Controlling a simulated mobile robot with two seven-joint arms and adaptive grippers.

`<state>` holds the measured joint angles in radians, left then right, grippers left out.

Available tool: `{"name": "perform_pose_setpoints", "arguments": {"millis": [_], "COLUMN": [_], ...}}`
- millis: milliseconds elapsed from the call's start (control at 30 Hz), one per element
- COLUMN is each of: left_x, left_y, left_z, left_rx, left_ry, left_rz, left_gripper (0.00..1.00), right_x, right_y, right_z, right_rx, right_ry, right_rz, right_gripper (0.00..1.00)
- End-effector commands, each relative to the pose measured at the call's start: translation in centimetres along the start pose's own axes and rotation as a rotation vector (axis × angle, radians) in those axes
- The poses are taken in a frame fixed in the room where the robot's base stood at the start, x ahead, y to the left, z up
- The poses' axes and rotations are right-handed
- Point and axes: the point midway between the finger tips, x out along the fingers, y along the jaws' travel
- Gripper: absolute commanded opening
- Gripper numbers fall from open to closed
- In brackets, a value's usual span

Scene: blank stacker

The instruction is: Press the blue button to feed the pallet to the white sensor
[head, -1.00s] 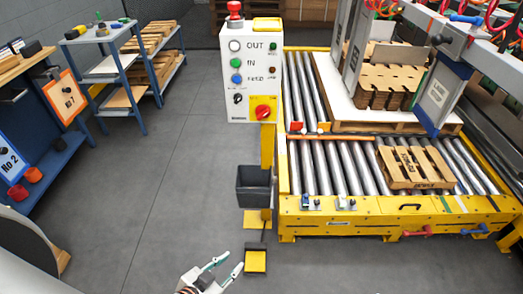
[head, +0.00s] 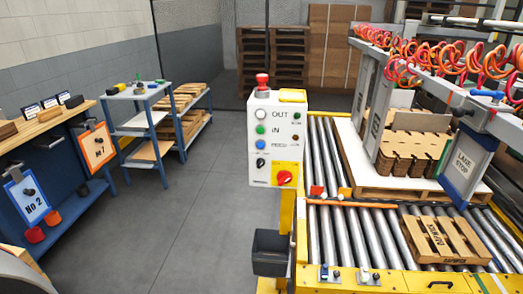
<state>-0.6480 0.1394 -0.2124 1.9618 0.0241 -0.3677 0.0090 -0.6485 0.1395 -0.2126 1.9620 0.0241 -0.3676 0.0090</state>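The blue button (head: 261,145) is on the front of the grey-white control box (head: 275,165), below the white and green buttons. A small wooden pallet (head: 446,240) lies on the front roller conveyor (head: 365,235), toward its right side. Small sensor-like devices sit on the conveyor's yellow front rail, one pale (head: 364,276) and one with blue (head: 325,273); I cannot tell which is the white sensor. Neither of my grippers shows in the head view now.
A dark bin (head: 271,253) hangs below. Blue shelving (head: 140,125) stands left; the grey floor (head: 185,225) between is clear.

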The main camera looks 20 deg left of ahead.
Motion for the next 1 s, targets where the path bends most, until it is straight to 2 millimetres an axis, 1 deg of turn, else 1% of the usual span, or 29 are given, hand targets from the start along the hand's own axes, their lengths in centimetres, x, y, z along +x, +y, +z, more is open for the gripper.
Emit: {"name": "perform_pose_setpoints", "arguments": {"millis": [433,533,567,1000], "left_x": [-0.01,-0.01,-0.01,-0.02], "left_y": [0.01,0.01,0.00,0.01], "left_z": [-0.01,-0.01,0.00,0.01], "left_rx": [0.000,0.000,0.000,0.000], "left_ry": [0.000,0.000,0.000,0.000], "left_rz": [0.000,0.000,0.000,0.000], "left_gripper": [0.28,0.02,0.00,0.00], "right_x": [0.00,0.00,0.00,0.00], "right_y": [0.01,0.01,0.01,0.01], "right_z": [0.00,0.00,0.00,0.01], "right_rx": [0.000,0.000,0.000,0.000], "right_ry": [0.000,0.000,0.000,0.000], "right_rz": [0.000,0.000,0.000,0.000], "right_gripper": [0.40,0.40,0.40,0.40]}}
